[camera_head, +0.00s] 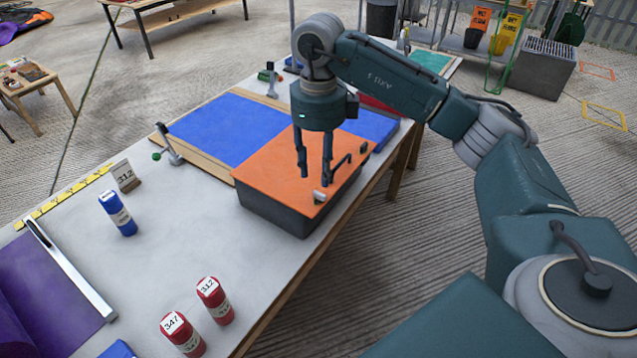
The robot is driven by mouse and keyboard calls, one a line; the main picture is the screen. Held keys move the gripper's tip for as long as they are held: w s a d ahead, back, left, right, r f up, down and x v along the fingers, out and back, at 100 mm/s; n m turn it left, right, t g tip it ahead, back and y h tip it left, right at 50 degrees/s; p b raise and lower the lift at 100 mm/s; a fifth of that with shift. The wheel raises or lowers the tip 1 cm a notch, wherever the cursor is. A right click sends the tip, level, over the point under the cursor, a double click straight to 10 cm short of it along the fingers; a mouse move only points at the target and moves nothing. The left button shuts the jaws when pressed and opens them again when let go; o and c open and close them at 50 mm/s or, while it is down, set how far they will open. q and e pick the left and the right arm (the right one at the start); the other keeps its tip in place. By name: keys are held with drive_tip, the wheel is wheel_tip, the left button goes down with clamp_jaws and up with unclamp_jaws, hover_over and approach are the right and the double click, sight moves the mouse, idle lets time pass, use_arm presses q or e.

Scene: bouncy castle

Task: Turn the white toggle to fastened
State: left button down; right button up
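A small white toggle (319,197) lies near the front edge of the orange panel (268,168), which covers a dark box (272,212) on the table. Which setting the toggle is in cannot be told at this size. My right gripper (315,180) points down over the panel. Its two dark fingers are apart with only orange showing between them. The fingertips look just behind the toggle; whether they touch the panel or toggle is unclear. My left gripper is out of view.
A black bent handle (342,161) stands right beside the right gripper's fingers. A blue sheet (220,125) lies behind the box. A blue bottle (118,214) and red bottles (214,300) stand on the left and front of the grey table (150,262).

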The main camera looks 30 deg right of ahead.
wheel_tip(320, 180, up, 5)
drive_tip(key=shift+f, duration=0.1)
idle(0.6)
